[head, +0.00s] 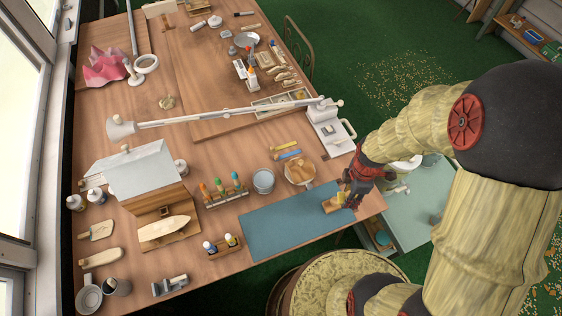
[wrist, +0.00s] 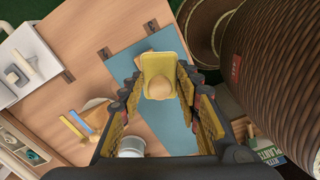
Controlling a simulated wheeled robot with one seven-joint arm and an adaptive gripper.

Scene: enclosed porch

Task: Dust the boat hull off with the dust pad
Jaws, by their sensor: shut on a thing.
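The dust pad (wrist: 158,62), a yellow plate with a round wooden knob, is between my gripper's fingers in the wrist view. My gripper (wrist: 160,88) is shut on it. In the head view my gripper (head: 346,196) is low over the right end of the blue mat, with a bit of the yellow pad (head: 341,198) showing; the fingers hide most of it. Whether the pad touches what is under it, I cannot tell. The boat hull (head: 165,228), pale and pointed, lies on a wooden board in front of the grey-roofed box, well left of my gripper.
The blue mat (head: 275,222) is mostly bare, with a tan block (head: 329,206) beside the pad. Between gripper and hull stand two small bottles (head: 220,243), a rack of colored-handled tools (head: 222,191) and a metal cup (head: 263,181). A long lamp arm (head: 225,115) crosses behind.

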